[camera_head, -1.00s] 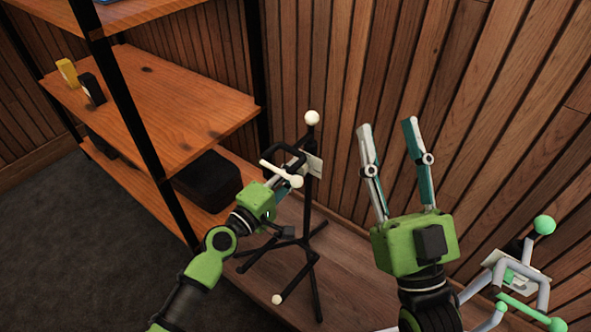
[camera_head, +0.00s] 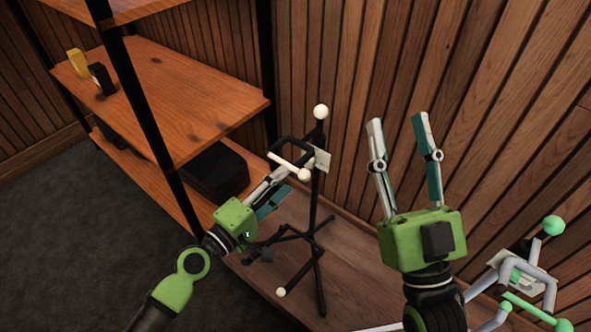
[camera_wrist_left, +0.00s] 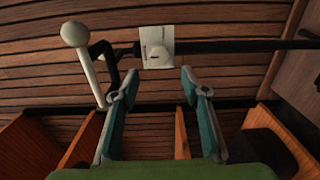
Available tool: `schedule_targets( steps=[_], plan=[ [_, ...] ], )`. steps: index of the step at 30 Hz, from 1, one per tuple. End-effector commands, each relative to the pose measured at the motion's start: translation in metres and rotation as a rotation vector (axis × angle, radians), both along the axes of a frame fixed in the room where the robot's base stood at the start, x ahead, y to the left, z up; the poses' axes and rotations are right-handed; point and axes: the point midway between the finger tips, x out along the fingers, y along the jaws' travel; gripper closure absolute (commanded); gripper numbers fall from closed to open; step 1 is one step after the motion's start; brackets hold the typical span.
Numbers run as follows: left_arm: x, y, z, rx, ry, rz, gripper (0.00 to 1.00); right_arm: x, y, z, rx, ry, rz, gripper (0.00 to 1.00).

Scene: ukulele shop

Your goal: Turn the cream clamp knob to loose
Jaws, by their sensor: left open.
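A black stand (camera_head: 313,205) with cream ball ends stands upright on the wooden platform by the wall. Its cream crossbar (camera_head: 287,160) shows in front of a white plate (camera_head: 322,160) on the post. In the left wrist view a cream knob (camera_wrist_left: 159,56) sits on the white plate (camera_wrist_left: 146,37), ahead of and between my fingers. My left gripper (camera_head: 285,182) is open and empty, a short way from the knob; it also shows in the left wrist view (camera_wrist_left: 160,76). In the head view the knob is hidden. My right gripper (camera_head: 397,120) is open and empty, pointing up.
A grey stand with mint-green parts (camera_head: 528,270) is at the right, beside my right arm. A wooden shelf unit (camera_head: 185,105) with black posts is at the left, with a black case (camera_head: 213,172) low down. The slatted wall (camera_head: 345,80) is close behind the black stand.

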Motion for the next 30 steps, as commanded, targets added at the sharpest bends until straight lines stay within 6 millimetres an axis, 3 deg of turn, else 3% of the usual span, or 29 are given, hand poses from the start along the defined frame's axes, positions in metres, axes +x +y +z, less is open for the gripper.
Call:
schedule_targets(
  steps=[3,9,30],
  plan=[
    [-0.018,0.013,-0.001,0.001,0.003,0.0,0.59,0.0,0.0,0.0,0.0,0.0,0.0,0.6],
    [-0.029,0.021,0.0,-0.001,0.001,0.002,0.59,0.0,0.0,0.0,0.0,0.0,0.0,0.6],
    [-0.031,0.022,0.005,0.022,-0.027,0.012,0.59,0.0,0.0,0.0,0.0,0.0,0.0,0.6]
  ],
)
